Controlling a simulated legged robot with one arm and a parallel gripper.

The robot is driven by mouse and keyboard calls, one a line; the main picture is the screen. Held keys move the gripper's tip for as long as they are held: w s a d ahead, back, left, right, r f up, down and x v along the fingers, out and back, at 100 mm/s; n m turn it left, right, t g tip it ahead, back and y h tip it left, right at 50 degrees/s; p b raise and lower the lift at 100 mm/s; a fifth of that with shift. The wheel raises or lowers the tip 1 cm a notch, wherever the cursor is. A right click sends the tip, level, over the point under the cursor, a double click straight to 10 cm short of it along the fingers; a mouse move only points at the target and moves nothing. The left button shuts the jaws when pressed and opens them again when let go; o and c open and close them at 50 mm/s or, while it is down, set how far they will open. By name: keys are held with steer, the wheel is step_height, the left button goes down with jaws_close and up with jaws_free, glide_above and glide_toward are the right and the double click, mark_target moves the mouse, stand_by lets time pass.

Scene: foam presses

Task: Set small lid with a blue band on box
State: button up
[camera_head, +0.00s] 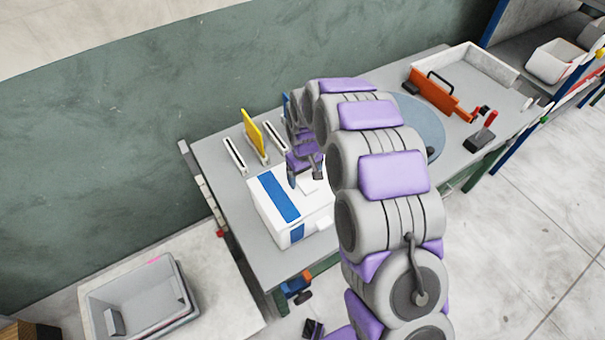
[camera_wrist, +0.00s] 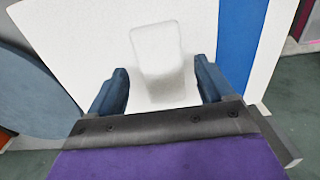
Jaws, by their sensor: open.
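A white box (camera_head: 268,220) stands at the near left end of the grey table. Its white top, which looks like the lid (camera_head: 258,193), carries a blue band (camera_head: 276,198); the band also shows in the wrist view (camera_wrist: 240,40). I cannot tell how the lid sits along its hidden far side. A white raised block, like a handle (camera_wrist: 158,55), stands on the top. My gripper (camera_head: 305,178) is over the top, open, with one dark blue finger on each side of the block. In the wrist view my gripper (camera_wrist: 160,82) shows gaps beside the block.
A yellow plate (camera_head: 253,132) stands upright between slotted white holders (camera_head: 235,155) behind the box. A round blue-grey disc (camera_head: 428,125), an orange tool (camera_head: 440,97) and a white tray (camera_head: 480,64) lie to the right. A grey bin (camera_head: 135,300) stands at lower left.

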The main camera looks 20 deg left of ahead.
step_height(320, 180, up, 17)
steer(key=shift+a+p, duration=0.15)
steer(key=shift+p, duration=0.25)
steer(key=shift+w+r, duration=0.1)
stand_by(0.4)
steer(key=s+d+r+m+b, duration=0.2)
steer(key=s+d, duration=0.4)
steer(key=d, duration=0.4)
steer(key=s+d+r+m+b, duration=0.1)
steer(key=s+d+r+m, duration=0.1)
steer(key=s+d, duration=0.6)
steer(key=s+d+f+m+g+b, duration=0.1)
steer(key=s+d+f+m, duration=0.1)
steer(key=s+d, duration=0.4)
steer(key=s+d+f+m+b, duration=0.2)
steer(key=s+d+m, duration=0.2)
steer(key=s, duration=0.9)
steer(key=d, duration=0.3)
steer(key=shift+s+f+g+b, duration=0.15)
steer(key=shift+s+g+b, duration=0.15)
steer(key=shift+s+g, duration=0.1)
